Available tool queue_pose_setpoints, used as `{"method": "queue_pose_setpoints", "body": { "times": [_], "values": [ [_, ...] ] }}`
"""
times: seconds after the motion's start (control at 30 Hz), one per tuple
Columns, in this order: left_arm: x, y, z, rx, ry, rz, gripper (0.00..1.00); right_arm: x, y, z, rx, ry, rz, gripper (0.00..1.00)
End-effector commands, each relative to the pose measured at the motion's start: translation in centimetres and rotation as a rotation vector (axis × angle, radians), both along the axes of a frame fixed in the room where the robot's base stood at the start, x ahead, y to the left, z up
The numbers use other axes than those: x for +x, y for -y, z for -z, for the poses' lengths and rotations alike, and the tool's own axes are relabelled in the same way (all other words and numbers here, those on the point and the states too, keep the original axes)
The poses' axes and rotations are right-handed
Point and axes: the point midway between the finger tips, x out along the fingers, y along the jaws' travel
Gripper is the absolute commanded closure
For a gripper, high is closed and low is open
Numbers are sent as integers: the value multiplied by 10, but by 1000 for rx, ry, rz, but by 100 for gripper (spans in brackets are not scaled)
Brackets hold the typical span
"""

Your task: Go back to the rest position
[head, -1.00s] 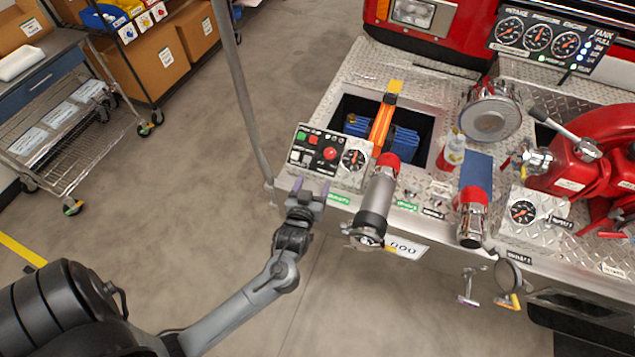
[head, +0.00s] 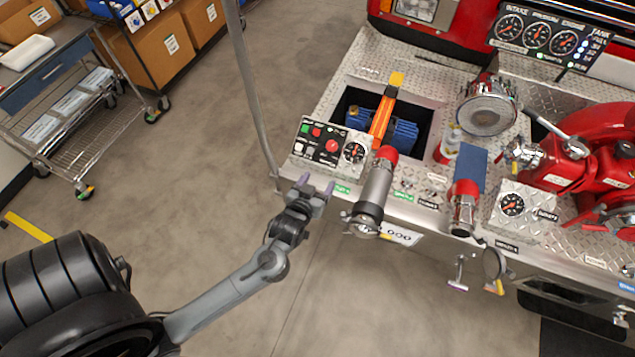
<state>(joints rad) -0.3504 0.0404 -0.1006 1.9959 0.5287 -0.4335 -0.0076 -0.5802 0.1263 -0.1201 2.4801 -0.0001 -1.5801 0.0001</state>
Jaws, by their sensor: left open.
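My left gripper (head: 315,186) shows in the head view with its two fingertips apart and nothing between them. It is just off the front edge of the fire truck bumper (head: 341,197), below the control panel with the red button (head: 321,143). A silver nozzle (head: 374,190) with a red collar lies to the right of the gripper, apart from it. My right gripper is not in view.
A metal pole (head: 250,90) stands left of the bumper. An open well with blue folded hose (head: 398,130) and an orange strap lies behind the panel. A wire cart (head: 75,145) stands at left. The floor (head: 190,200) between is clear.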

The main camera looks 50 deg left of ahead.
Motion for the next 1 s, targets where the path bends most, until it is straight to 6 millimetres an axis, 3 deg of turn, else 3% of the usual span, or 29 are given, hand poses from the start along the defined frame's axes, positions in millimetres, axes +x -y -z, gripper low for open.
{"method": "queue_pose_setpoints", "body": {
  "times": [0.27,0.4,0.57,0.73,1.0],
  "values": [
    [-4,0,5,1,-10,0,29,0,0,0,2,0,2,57],
    [-25,0,12,12,-40,17,29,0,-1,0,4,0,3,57],
    [-53,40,3,-43,-182,183,29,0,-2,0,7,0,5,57],
    [-99,85,-4,-83,-442,378,29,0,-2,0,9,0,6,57],
    [-166,111,-14,-52,-805,537,29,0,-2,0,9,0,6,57]
  ]
}}
